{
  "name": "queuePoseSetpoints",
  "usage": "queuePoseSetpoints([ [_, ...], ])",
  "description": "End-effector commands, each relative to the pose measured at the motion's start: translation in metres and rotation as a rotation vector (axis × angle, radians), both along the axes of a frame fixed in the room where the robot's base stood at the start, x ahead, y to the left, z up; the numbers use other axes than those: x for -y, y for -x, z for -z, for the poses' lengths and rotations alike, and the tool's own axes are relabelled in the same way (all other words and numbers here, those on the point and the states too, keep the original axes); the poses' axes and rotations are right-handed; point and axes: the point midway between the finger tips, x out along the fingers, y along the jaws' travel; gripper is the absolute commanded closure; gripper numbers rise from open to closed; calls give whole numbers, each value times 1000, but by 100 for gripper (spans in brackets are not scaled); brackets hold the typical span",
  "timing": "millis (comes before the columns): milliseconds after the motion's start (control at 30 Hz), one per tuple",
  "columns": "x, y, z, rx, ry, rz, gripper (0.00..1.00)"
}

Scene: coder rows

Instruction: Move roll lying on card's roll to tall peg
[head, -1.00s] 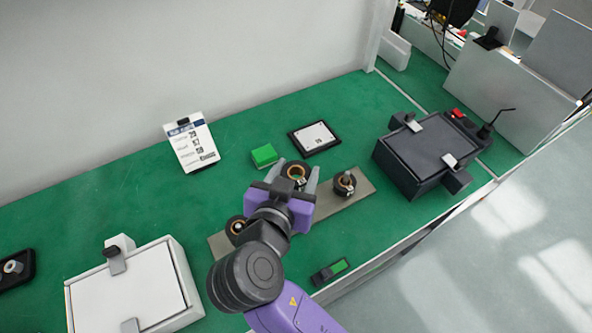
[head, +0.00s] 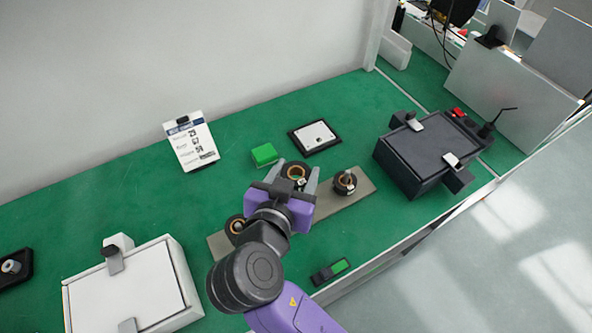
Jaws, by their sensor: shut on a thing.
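My gripper (head: 297,181) is shut on a dark roll (head: 293,168) with a copper-coloured core. The held roll is between the two grey fingers, over the middle or far edge of a grey-brown plate (head: 325,205). I cannot tell whether it touches anything below. A second dark roll (head: 344,184) is on the right part of the plate, with a peg top showing in its core. A third roll (head: 235,226) is at the left part, partly hidden by my arm. A black-framed white card (head: 314,137) lies beyond the plate and has no roll on it. The tall peg cannot be told apart.
A green block (head: 264,154) lies left of the framed card. A printed sign (head: 191,142) stands at the back. A white box (head: 130,290) is at the front left and a black box (head: 427,152) at the right. A small green-and-black device (head: 331,270) lies near the front edge.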

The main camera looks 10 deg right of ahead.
Motion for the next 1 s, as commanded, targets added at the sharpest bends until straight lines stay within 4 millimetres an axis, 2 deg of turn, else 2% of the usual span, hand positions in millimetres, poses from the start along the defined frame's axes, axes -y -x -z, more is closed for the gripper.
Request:
queuePoseSetpoints([
  [1000,0,0,14,0,0,0,88],
])
